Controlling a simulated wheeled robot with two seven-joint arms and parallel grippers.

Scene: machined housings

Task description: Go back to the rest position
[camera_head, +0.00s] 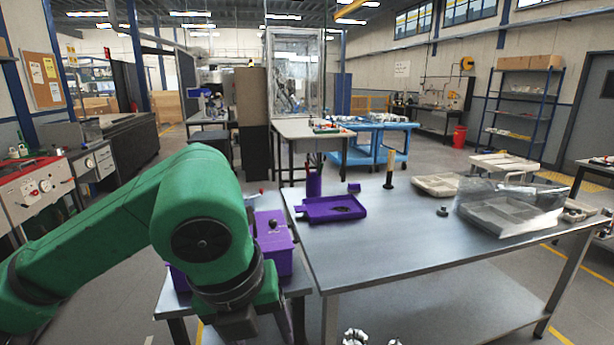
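My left arm is green and reaches in from the left. Its gripper (248,328) points down at the bottom edge, in front of the purple box; its fingertips are not clear enough to tell open from shut. My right gripper cannot be made out. A purple housing (335,208) lies at the left end of the metal table (400,245), with a purple upright cylinder (314,185) behind it. A purple box (273,243) with a dark knob on its lid stands on a lower side table, partly hidden by my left arm.
A beige tray (436,186), a dark knob (442,211) and a clear-covered tray (508,214) sit on the table's right half. A dark upright tool with a yellowish top (389,168) stands at the back edge. The table's front middle is bare. Small shiny parts (355,337) show at the bottom edge.

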